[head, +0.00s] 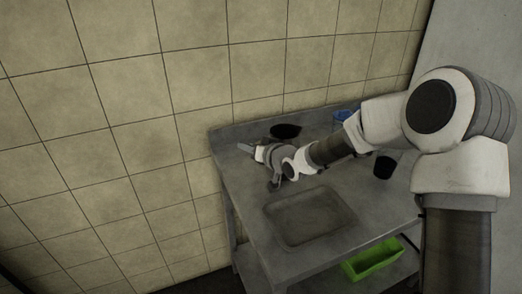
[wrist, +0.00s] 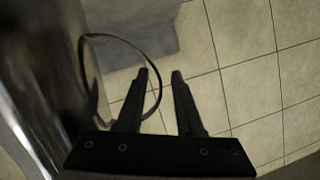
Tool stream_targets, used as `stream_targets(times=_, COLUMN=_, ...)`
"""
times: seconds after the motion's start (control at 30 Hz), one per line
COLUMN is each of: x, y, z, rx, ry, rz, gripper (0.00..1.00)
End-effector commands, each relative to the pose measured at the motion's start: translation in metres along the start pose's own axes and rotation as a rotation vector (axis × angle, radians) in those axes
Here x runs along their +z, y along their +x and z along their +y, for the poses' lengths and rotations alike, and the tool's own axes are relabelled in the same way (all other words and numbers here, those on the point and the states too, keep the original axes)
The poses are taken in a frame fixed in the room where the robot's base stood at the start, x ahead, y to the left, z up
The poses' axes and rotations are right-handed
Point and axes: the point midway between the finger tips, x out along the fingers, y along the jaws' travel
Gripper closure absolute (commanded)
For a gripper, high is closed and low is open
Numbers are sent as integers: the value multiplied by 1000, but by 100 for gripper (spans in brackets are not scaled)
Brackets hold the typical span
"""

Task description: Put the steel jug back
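A large, dark, shiny curved metal surface (wrist: 35,80) fills the left edge of the wrist view, very close to the camera; it looks like the steel jug's side. A thin round loop (wrist: 120,38), seemingly its handle, stands out to the right of it. I cannot make out the jug clearly there.
The grey metal counter (head: 345,185) has a sunken sink (head: 310,216) at its front left. A dark bowl (head: 285,131) stands at the back, with a blue item (head: 343,116) and a dark cup (head: 384,168) farther right. A green crate (head: 372,260) sits on the lower shelf. A tiled wall (head: 160,130) is behind.

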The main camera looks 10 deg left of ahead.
Motion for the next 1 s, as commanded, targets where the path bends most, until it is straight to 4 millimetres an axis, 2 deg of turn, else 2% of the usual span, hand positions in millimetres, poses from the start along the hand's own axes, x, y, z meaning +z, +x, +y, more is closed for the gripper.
stream_targets(times=0.3, x=-2, y=-64, z=1, rx=4, ry=0, rz=1, gripper=64)
stream_targets(times=0.5, x=-2, y=-96, z=0, rx=3, ry=0, rz=0, gripper=64)
stream_targets(times=0.7, x=0, y=-109, z=0, rx=1, ry=0, rz=1, gripper=64)
stream_targets(times=1.0, x=0, y=-110, z=0, rx=1, ry=0, rz=0, gripper=64)
